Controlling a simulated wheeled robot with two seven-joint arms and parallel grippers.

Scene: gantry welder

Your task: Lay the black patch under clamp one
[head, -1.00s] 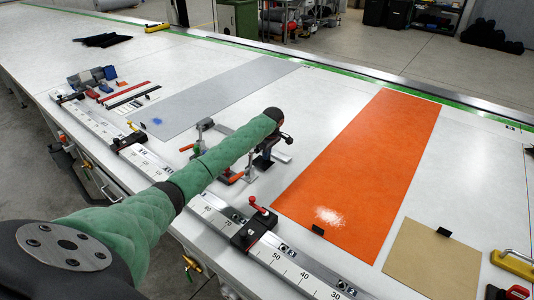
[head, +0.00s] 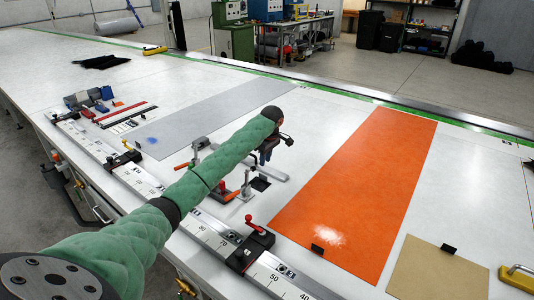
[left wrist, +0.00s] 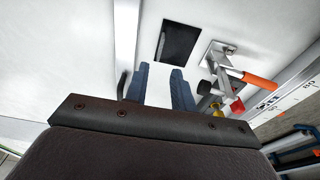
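A small square black patch (head: 260,184) lies flat on the white table, just right of an upright toggle clamp (head: 245,188) with an orange handle. The left wrist view shows the patch (left wrist: 178,43) beside the clamp's metal base (left wrist: 218,52); I see no clamp pad on it. A second orange-handled clamp (head: 196,152) stands farther back. No label shows which is clamp one. My left gripper (head: 266,156) hangs above the table by the patch. Its blue fingers (left wrist: 160,78) are apart with nothing between them. My right gripper is not in view.
A numbered rail (head: 215,232) with a red-levered stop (head: 250,246) runs along the front edge. An orange sheet (head: 365,185) lies to the right, then a tan sheet (head: 440,275); each has a small black piece at its edge. A grey sheet (head: 215,110) lies behind.

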